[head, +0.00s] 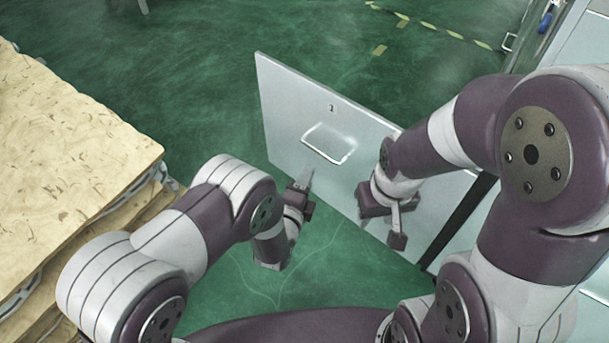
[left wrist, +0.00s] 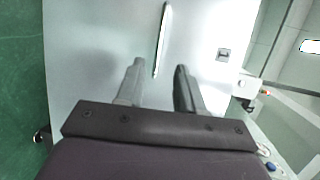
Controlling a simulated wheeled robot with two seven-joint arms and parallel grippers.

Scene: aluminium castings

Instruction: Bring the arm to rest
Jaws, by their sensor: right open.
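My left gripper (head: 306,178) is in front of a light grey door panel (head: 285,103) in the head view. I cannot tell how far the fingertips are from the door. My right gripper (head: 382,222) is near the door's right part, open, with nothing seen in it. My right arm hides part of the door.
Stacked tan sheets (head: 70,160) stand at the left, close to my left arm. A small lock (left wrist: 223,55) sits on the door in the left wrist view.

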